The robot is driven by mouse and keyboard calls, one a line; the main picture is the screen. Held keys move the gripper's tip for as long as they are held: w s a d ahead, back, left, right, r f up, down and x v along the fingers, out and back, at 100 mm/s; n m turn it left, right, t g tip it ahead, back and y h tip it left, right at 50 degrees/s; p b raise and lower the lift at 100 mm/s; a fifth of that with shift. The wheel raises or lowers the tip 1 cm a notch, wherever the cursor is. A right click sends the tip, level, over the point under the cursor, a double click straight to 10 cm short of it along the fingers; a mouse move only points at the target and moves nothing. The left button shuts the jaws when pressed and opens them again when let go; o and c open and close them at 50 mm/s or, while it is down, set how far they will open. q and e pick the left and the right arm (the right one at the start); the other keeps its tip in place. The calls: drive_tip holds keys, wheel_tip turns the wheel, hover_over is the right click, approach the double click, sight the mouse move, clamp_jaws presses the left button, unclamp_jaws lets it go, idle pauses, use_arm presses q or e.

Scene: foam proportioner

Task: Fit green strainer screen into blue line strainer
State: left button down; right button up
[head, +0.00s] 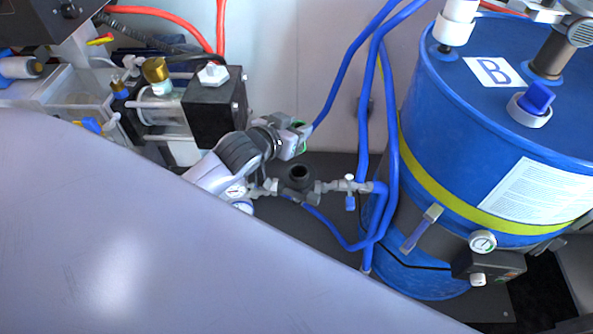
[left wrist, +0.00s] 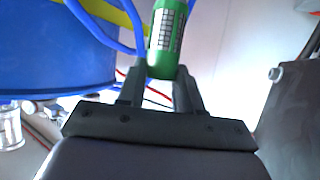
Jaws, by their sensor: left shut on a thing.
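The green strainer screen (left wrist: 166,45) is a green cylinder with a pale mesh grid, held between the fingers of my left gripper (left wrist: 160,88) in the left wrist view. In the head view my left gripper (head: 297,138) hides most of the screen; only slivers of green show. The line strainer (head: 299,174) is a dark body with a round open top, set in the pipe fittings on the blue line. It looks dark grey or black here rather than blue. My left gripper appears above and just behind it, apart from it. My right gripper is not in view.
A blue drum (head: 460,130) marked B stands on the right. Blue hoses (head: 364,120) run down beside it. A valve (head: 349,188) joins the strainer's right side. A black pump block (head: 215,107) stands at left. A large pale surface (head: 130,230) covers the lower left.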

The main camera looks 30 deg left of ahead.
use_arm(q)
drive_tip(key=shift+f+b, duration=1.2)
drive_tip(key=shift+f, duration=5.5)
drive_tip(key=shift+f, duration=0.4)
drive_tip(key=c, duration=0.8)
unclamp_jaws()
drive_tip(key=shift+o, duration=0.2)
drive_tip(key=shift+r, duration=0.15)
